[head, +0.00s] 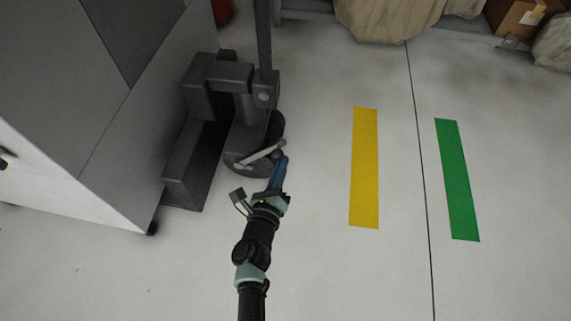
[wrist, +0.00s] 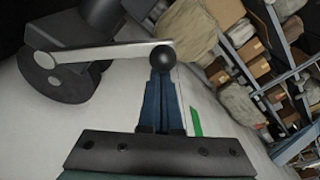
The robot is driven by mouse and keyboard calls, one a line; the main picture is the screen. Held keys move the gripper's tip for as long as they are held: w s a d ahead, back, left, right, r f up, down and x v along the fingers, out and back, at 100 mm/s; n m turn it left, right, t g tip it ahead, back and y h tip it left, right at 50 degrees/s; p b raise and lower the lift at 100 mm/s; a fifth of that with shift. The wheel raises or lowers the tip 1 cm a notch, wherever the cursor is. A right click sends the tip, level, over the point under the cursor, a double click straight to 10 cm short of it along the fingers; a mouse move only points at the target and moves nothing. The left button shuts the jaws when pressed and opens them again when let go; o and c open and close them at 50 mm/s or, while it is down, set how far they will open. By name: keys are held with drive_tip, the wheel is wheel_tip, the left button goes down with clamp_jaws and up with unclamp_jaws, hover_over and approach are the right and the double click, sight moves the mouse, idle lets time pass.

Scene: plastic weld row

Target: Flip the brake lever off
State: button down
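The brake lever (head: 260,154) is a pale flat bar with a dark round knob (head: 277,155) at its free end. It sits on a dark rounded base at the foot of the dark grey machine. In the wrist view the lever (wrist: 110,50) runs from a pivot at left to the black ball knob (wrist: 162,57). My gripper (head: 283,161) has blue fingers, which are together with no clear gap between them. In the wrist view the fingertips (wrist: 161,72) are right at the knob and overlap it. Whether they touch it I cannot tell.
A large grey cabinet (head: 90,100) and the dark machine frame (head: 190,160) stand at left. Yellow (head: 364,170) and green (head: 457,180) floor strips lie at right. The floor there is clear. Shelves with boxes (head: 515,18) and covered bundles are at the back.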

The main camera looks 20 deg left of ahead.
drive_tip(key=s+a+r+n+p, duration=0.1)
drive_tip(key=a+r+n+p, duration=0.1)
drive_tip(key=a, duration=0.3)
drive_tip(key=s+a+r+n+t+p, duration=0.1)
drive_tip(key=s+a+r+n+p, duration=0.1)
drive_tip(key=a+r+n+p, duration=0.1)
drive_tip(key=shift+a+r+n+h, duration=0.4)
drive_tip(key=shift+a+r+n, duration=0.15)
drive_tip(key=shift+a+n, duration=0.65)
drive_tip(key=shift+a, duration=0.3)
drive_tip(key=w+d+f+b, duration=0.1)
drive_tip(key=w+d+b, duration=0.1)
drive_tip(key=d, duration=0.2)
drive_tip(key=s+d+p, duration=0.1)
drive_tip(key=s+p, duration=0.3)
drive_tip(key=s, duration=0.6)
drive_tip(key=shift+d+r+m, duration=0.2)
drive_tip(key=shift+r+m, duration=0.05)
drive_tip(key=shift+m, duration=0.05)
